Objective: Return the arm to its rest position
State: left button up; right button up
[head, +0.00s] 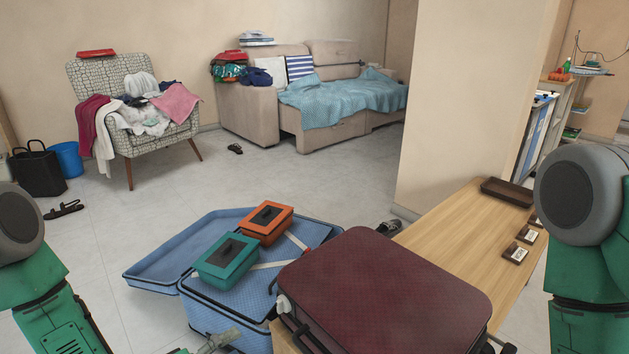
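My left arm comes in at the left edge, and part of my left gripper (216,342) shows at the bottom edge, by the front of the open blue suitcase (150,262). Most of this gripper is cut off, so its opening is hidden. My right arm stands at the right edge. I see nothing held in either gripper.
A teal box (226,258) and an orange box (264,222) sit in the blue suitcase. A wooden table (447,228) bears the red suitcase, a brown tray (507,192) and small dark blocks. A clothes-covered armchair (90,85) and a sofa (250,105) stand behind. Open floor lies between.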

pick_arm(q)
jog(key=s+a+f+m+g+y, duration=0.1)
jog(key=s+f+m+g+y, duration=0.3)
jog(key=s, duration=0.4)
jog(key=s+a+f+m+g+y, duration=0.25)
jog(key=s+f+g+y, duration=0.2)
jog(key=s, duration=0.45)
jog(key=s+a+r+m+g+y, duration=0.1)
jog(key=s+a+m+g+y, duration=0.2)
jog(key=s+a, duration=0.45)
notch_tip(320, 180, up, 12)
jog(key=s+d+p, duration=0.1)
jog(key=d+p, duration=0.1)
jog(key=p, duration=1.1)
jog(key=shift+d+r, duration=0.15)
jog(key=shift+w, duration=0.1)
jog(key=shift+c, duration=0.2)
